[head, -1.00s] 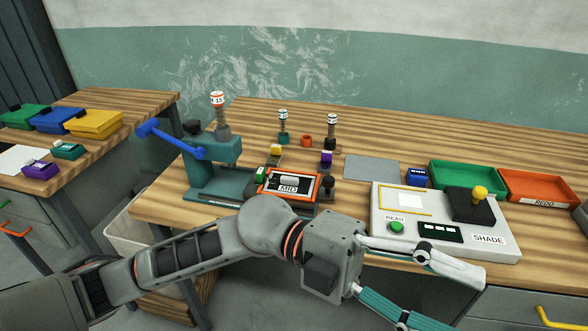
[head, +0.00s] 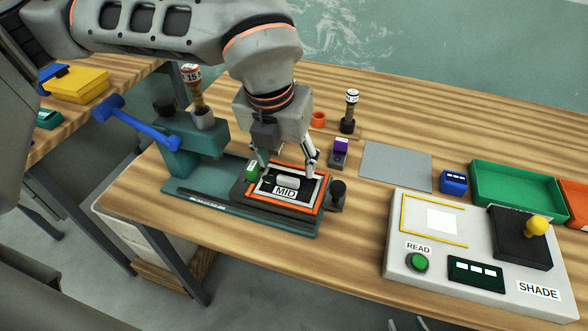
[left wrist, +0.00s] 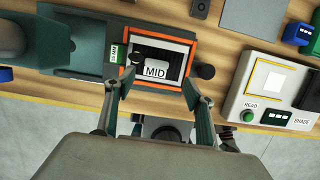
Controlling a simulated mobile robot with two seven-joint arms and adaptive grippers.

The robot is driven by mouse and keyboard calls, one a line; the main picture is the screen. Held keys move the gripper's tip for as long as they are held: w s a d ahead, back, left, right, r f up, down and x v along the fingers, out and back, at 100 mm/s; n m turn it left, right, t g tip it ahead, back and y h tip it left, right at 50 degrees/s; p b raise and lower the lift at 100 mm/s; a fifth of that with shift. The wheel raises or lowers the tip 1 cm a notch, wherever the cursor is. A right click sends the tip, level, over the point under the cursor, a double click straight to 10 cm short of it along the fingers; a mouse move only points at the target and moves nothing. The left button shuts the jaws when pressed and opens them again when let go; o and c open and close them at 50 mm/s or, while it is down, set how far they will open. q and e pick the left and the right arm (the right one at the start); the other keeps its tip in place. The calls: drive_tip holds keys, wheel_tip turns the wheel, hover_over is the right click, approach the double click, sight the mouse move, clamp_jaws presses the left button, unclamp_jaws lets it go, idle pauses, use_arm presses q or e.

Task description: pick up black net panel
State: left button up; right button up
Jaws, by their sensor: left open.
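The black net panel (head: 309,189) lies flat in an orange-edged frame on the teal press base. It bears a white MID label and a pale raised grip at its middle. It also shows in the left wrist view (left wrist: 176,67). My left gripper (head: 287,170) is open and points down just above the panel, with one finger towards each side. In the left wrist view its fingertips (left wrist: 158,82) are spread by the panel's near part, and nothing is held between them. Whether a finger touches the frame is unclear. My right gripper is not recognisable in view.
The teal press (head: 190,150) with a blue lever (head: 140,125) stands just left of the panel. A black knob (head: 338,190) and a purple block (head: 339,152) are to its right. The shade reader (head: 400,235), a grey mat (head: 397,165) and a green tray (head: 520,190) are further right.

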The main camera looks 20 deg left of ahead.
sight(288, 177)
use_arm(q)
drive_tip(key=x, duration=0.2)
drive_tip(key=shift+w+a+f, duration=0.2)
drive_tip(key=shift+a+f, duration=0.05)
drive_tip(key=x, duration=0.5)
drive_tip(key=shift+w+a+r, duration=0.1)
drive_tip(key=shift+w, duration=0.1)
drive_tip(key=shift+c, duration=0.3)
drive_tip(key=c, duration=1.1)
